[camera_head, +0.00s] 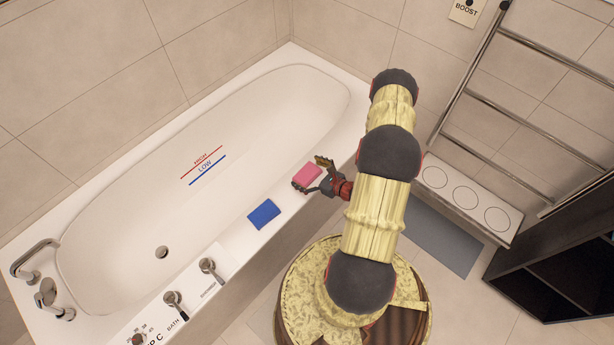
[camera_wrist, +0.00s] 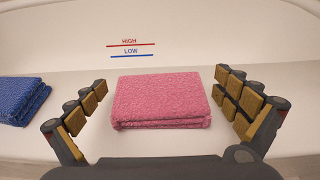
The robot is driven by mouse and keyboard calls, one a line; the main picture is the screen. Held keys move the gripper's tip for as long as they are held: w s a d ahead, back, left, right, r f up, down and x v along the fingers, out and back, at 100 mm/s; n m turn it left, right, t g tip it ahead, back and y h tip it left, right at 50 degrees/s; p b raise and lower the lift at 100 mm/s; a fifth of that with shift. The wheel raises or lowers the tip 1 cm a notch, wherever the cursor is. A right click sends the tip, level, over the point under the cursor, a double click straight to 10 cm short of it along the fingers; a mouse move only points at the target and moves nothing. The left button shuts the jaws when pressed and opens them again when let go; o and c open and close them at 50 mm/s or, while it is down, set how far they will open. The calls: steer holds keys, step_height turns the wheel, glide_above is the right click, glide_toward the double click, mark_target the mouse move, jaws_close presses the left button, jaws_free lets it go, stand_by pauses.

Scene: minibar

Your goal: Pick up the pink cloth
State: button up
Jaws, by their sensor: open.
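The pink cloth (camera_head: 307,174) lies folded on the white rim of the bathtub. In the wrist view the pink cloth (camera_wrist: 160,99) sits between the two open fingers, with a gap on each side. My gripper (camera_head: 312,174) is open at the tub's near rim, close to the cloth. In the wrist view my gripper (camera_wrist: 165,105) holds nothing, and its padded fingers stand left and right of the cloth.
A folded blue cloth (camera_head: 263,213) lies on the same rim, left of the pink one; in the wrist view the blue cloth (camera_wrist: 22,100) is beyond the left finger. The bathtub (camera_head: 120,210) is empty. A metal towel rack (camera_head: 455,100) stands at the right.

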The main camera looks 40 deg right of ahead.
steer(key=c, duration=0.3)
steer(key=c, duration=0.8)
